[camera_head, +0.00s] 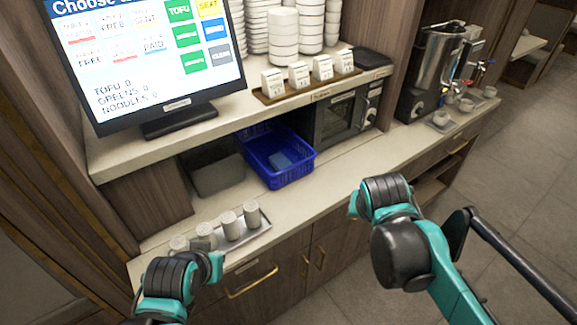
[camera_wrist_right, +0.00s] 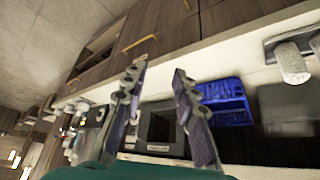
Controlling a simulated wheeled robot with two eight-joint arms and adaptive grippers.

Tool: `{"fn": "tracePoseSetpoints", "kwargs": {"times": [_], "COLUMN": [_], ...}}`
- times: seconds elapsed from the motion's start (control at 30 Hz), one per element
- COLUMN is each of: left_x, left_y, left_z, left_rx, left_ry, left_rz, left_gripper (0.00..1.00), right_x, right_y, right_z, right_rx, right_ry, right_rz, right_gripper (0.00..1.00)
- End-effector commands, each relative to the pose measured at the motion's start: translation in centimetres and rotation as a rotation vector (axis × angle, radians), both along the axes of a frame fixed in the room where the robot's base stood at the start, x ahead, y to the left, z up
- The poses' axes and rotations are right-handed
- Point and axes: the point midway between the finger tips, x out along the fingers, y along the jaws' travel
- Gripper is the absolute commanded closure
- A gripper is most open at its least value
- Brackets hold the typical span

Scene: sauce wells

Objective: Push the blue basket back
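The blue basket (camera_head: 277,157) stands on the lower counter, under the upper shelf, its front part sticking out past the shelf edge. A lighter blue item lies inside it. It also shows in the right wrist view (camera_wrist_right: 222,91), beyond the fingers and apart from them. My right gripper (camera_wrist_right: 160,75) is open and empty, with its two fingers spread. In the head view my right arm is in front of the counter, right of the basket, and its fingers are hidden. My left arm is at the lower left, near the tray of cylinders; its fingertips are not clearly visible.
A metal tray (camera_head: 254,232) with several grey cylinders sits left of the basket at the counter's front. A dark oven-like appliance (camera_head: 340,118) stands right of the basket. A dark grey box (camera_head: 218,176) is at its left. Bare counter (camera_head: 318,176) lies to the basket's front right.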

Motion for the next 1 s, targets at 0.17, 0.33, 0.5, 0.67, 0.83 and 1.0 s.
{"fn": "tracePoseSetpoints", "kwargs": {"times": [0.17, 0.33, 0.5, 0.67, 0.83, 1.0], "left_x": [0.0, 0.0, 0.0, 0.0, 0.0, 0.0], "left_y": [0.0, 0.0, 0.0, 0.0, 0.0, 0.0], "left_z": [0.2, 0.3, 0.5, 0.6, 0.5, 0.4], "left_rx": [0.0, 0.0, 0.0, 0.0, 0.0, 0.0], "left_ry": [0.0, 0.0, 0.0, 0.0, 0.0, 0.0], "left_rz": [0.0, 0.0, 0.0, 0.0, 0.0, 0.0], "left_gripper": [1.0, 1.0, 1.0, 1.0, 1.0, 1.0], "right_x": [8.3, 15.7, 22.1, 26.2, 28.0, 28.3], "right_y": [2.7, 6.4, 11.2, 15.8, 18.3, 18.9], "right_z": [1.2, 0.2, -2.8, -6.6, -9.8, -11.5], "right_rx": [-0.028, -0.061, -0.091, -0.108, -0.117, -0.128], "right_ry": [0.021, 0.001, -0.061, -0.147, -0.209, -0.226], "right_rz": [-0.143, -0.298, -0.458, -0.595, -0.689, -0.734], "right_gripper": [0.72, 0.72, 0.72, 0.72, 0.72, 0.72]}}
